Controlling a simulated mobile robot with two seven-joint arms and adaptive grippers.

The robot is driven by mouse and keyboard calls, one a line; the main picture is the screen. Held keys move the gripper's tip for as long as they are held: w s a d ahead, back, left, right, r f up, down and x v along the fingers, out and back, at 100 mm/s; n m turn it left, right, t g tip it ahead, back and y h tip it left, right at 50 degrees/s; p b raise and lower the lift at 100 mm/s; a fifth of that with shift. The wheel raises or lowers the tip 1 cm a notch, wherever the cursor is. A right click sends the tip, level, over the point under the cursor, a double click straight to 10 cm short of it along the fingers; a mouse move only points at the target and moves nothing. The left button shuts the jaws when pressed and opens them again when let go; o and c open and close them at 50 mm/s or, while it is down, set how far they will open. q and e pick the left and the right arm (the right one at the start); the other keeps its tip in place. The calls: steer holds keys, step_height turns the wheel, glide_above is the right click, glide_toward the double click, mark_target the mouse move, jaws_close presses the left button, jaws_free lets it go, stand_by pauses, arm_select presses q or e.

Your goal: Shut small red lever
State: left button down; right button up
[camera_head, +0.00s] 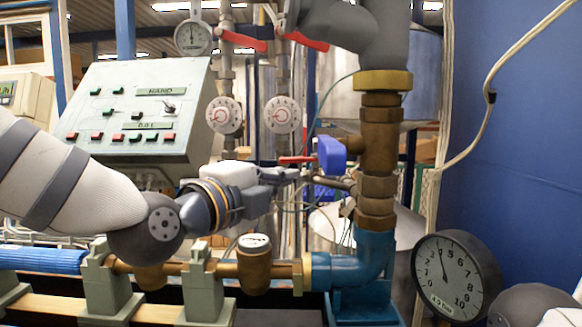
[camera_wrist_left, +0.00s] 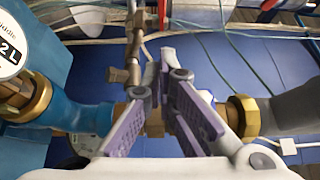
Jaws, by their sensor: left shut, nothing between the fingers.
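The small red lever (camera_head: 297,159) shows in the head view as a short, roughly level red bar, just left of a blue valve handle (camera_head: 331,155) beside the brass pipe. My left gripper (camera_head: 293,176) is just below and in front of the lever, its fingers pointing right toward the thin brass fitting. I cannot tell whether it touches the lever. In the left wrist view the purple-padded fingers (camera_wrist_left: 156,78) hold nothing, and a thin brass valve pipe (camera_wrist_left: 135,45) lies just beyond them. A red piece shows at the top there, but I cannot tell which lever it is. My right gripper is out of view.
The thick brass pipe (camera_head: 379,135) stands right of my left gripper, with a blue elbow (camera_head: 350,268) below. A control box (camera_head: 140,110) is behind my left arm. Two larger red levers (camera_head: 243,40) (camera_head: 305,41) are above. A round gauge (camera_head: 455,275) is at lower right.

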mark_target(301, 160)
arm_select(q)
steer(key=w+d+b, duration=0.1)
steer(key=w+d, duration=0.1)
steer(key=w, duration=0.7)
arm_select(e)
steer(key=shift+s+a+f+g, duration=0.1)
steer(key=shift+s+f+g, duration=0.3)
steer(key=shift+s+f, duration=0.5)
arm_select(q)
steer(key=shift+w, duration=0.1)
